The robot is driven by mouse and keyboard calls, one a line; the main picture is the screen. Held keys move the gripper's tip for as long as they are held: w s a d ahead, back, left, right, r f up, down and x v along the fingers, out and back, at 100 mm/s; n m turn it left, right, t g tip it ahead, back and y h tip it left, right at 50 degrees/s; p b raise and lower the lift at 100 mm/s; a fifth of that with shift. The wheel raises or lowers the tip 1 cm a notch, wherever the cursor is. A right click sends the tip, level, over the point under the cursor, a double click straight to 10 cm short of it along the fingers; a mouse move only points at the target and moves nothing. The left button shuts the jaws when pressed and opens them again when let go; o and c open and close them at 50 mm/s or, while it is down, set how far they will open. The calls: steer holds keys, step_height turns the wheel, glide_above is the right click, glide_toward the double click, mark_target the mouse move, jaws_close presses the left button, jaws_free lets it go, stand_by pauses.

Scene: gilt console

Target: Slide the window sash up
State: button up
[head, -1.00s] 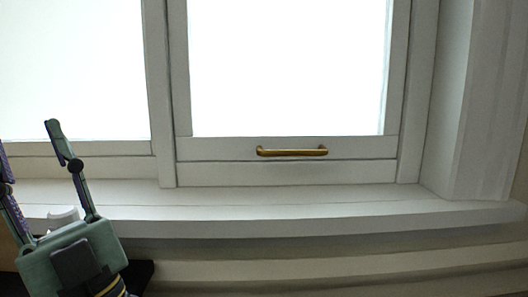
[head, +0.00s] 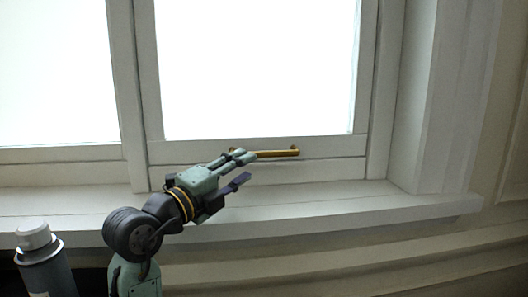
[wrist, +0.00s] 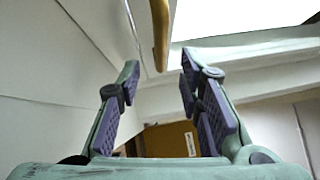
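The window sash (head: 190,152) is a white frame around a bright pane, with its bottom rail just above the sill in the head view. A brass bar handle (head: 280,154) is fixed on that rail; it also shows at the top of the wrist view (wrist: 160,35). My gripper (head: 243,168) is at the left end of the handle in the head view and hides that end. I see no clear contact.
The white sill (head: 330,198) runs below the sash, under my gripper. A can with a white cap (head: 34,236) stands at the lower left. A window jamb (head: 460,100) closes the right side. A brown surface (wrist: 168,139) shows between the fingers in the wrist view.

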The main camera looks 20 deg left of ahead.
mark_target(261, 156)
steer(key=p+x, duration=0.2)
steer(key=x, duration=0.6)
steer(key=shift+w+r, duration=0.1)
steer(key=shift+w, duration=0.1)
steer(key=shift+c, duration=0.6)
jaws_close()
